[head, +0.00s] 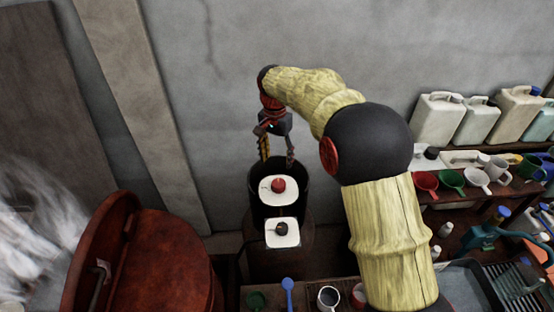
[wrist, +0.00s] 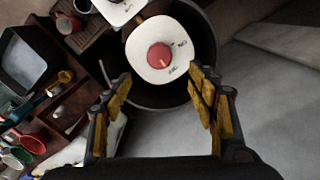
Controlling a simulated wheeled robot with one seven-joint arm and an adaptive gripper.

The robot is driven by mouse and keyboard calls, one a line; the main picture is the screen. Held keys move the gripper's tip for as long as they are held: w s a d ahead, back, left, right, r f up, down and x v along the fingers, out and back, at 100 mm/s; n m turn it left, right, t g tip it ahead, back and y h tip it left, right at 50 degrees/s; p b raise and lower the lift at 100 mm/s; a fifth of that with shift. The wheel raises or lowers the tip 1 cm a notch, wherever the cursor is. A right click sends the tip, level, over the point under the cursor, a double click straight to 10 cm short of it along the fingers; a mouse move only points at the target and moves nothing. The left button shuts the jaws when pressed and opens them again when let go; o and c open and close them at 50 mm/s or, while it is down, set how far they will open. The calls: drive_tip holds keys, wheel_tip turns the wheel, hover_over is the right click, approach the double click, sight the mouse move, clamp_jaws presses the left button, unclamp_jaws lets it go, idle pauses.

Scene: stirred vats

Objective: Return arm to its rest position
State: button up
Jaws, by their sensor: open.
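My gripper (head: 277,152) is at the end of my raised arm, above a dark round vat (head: 254,178). Its two fingers are apart and nothing is between them; they also show in the wrist view (wrist: 165,105). Below the fingers is a white plate with a red knob (head: 278,185), seen in the wrist view (wrist: 158,55) inside the vat's dark rim. The fingers look apart from the knob. A second white plate with a dark knob (head: 281,230) sits nearer in front of the vat.
A red-brown round vessel with a raised lid (head: 150,260) and pale steam (head: 35,240) are at left. Shelves at right hold white jugs (head: 437,118), coloured mugs (head: 450,178) and tools. A low bench in front holds a white cup (head: 328,297). A grey wall is behind.

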idle(0.3)
drive_tip(key=s+d+f+n+t+b, duration=0.2)
drive_tip(key=s+d+b, duration=0.2)
drive_tip(key=s, duration=0.8)
drive_tip(key=s+d+f+n+t+b, duration=0.2)
drive_tip(key=s+d+b, duration=0.3)
drive_tip(key=s+b, duration=0.4)
drive_tip(key=s+d+f+n+t+b, duration=0.1)
drive_tip(key=s+d+b, duration=0.4)
drive_tip(key=s, duration=1.1)
wheel_tip(320, 180, down, 3)
drive_tip(key=shift+r+n+t+b, duration=0.15)
drive_tip(key=shift+n+t+b, duration=0.25)
drive_tip(key=shift+n+b, duration=0.4)
drive_tip(key=shift+c, duration=0.6)
